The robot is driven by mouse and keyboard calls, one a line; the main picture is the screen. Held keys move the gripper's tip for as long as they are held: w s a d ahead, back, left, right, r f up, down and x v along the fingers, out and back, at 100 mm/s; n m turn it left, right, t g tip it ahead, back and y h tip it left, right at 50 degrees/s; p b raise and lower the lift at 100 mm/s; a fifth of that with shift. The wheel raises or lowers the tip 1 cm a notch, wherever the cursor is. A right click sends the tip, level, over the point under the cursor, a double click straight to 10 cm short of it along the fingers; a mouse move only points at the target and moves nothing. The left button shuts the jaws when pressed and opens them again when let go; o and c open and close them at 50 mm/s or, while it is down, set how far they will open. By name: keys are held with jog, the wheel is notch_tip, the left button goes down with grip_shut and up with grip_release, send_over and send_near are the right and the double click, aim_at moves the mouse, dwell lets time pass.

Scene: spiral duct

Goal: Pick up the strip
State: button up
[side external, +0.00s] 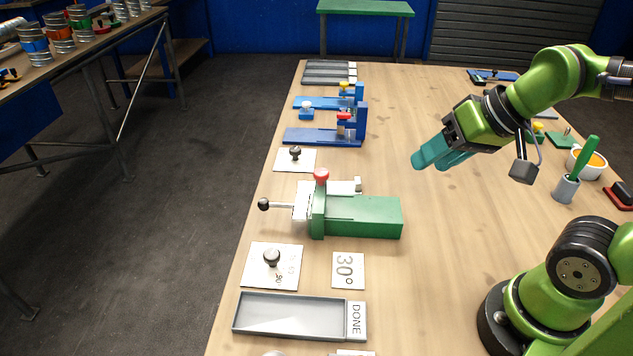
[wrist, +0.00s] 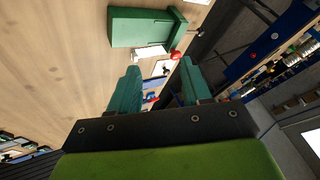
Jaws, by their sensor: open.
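My gripper (side external: 440,153) has teal fingers and hangs above the table, to the right of the green machine, touching nothing. In the wrist view its two fingers (wrist: 158,88) stand apart with nothing gripped between them. At the far end of the table lies a dark grey tray (side external: 330,73) with long flat grey shapes; I cannot tell whether a separate strip lies in it. No strip can be picked out for certain in either view.
A green machine (side external: 365,215) with a red knob (side external: 321,175) and a black-tipped lever stands mid-table. Blue fixtures (side external: 323,137) stand behind it. In front lie a "30°" card (side external: 348,270) and a grey tray marked DONE (side external: 290,314). A cup with a green handle (side external: 567,188) stands right.

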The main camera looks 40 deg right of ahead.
jog(key=w+d+f+g, duration=0.2)
jog(key=w+g, duration=0.1)
jog(key=w, duration=0.6)
jog(key=m+g+h, duration=0.2)
jog(key=m+g, duration=0.2)
send_over(358, 180)
notch_tip(358, 180, down, 4)
jog(key=f, duration=1.1)
jog(key=shift+a+f, duration=0.25)
jog(key=shift+d+f, duration=0.15)
jog(key=shift+f, duration=1.25)
jog(key=shift+d+f, duration=0.1)
jog(key=shift+f, duration=1.25)
jog(key=shift+c, duration=0.2)
grip_shut()
